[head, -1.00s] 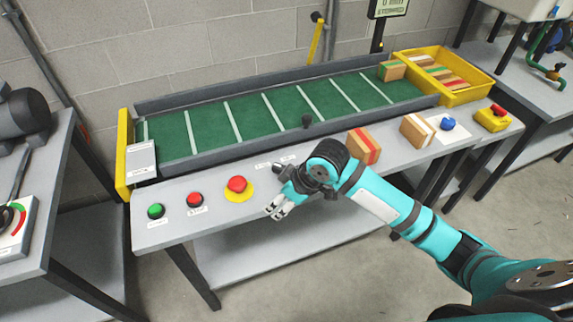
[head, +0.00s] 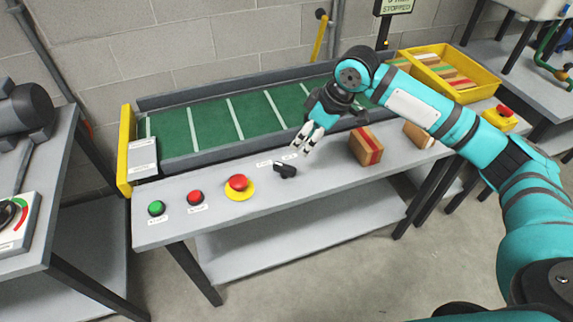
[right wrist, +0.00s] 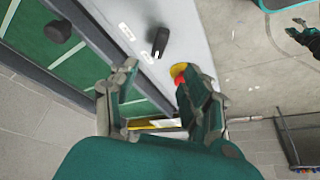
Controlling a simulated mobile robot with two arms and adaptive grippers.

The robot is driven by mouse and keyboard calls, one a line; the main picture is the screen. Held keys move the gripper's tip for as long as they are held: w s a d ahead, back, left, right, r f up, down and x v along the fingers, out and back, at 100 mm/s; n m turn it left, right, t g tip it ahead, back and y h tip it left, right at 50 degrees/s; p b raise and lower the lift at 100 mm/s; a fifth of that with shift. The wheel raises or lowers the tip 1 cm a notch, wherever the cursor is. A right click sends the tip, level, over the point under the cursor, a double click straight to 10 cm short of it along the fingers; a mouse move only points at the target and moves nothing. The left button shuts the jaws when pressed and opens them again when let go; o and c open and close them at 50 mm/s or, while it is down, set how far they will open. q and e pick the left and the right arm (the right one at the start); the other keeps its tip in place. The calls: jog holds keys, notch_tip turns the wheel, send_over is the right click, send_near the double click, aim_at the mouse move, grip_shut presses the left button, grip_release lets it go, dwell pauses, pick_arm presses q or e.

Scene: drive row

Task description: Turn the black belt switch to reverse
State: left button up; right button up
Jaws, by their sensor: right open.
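The black belt switch (head: 285,170) is a small dark knob on the grey table front, right of the red mushroom button. Two small white labels lie behind it. It also shows in the right wrist view (right wrist: 160,41), ahead of the fingers, with a white mark at its lower end. My right gripper (head: 308,146) is open and empty, above and behind the switch, apart from it. Its two fingers also show in the right wrist view (right wrist: 160,95).
A green button (head: 156,208), a red button (head: 195,198) and a red mushroom button on a yellow base (head: 239,184) stand left of the switch. The green belt (head: 257,118) runs behind. A striped box (head: 366,146) stands to the right. A yellow crate (head: 490,79) is at the back right.

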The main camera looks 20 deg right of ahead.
aim_at(286, 167)
jog(key=x, duration=1.4)
jog(key=shift+p, duration=0.3)
grip_shut()
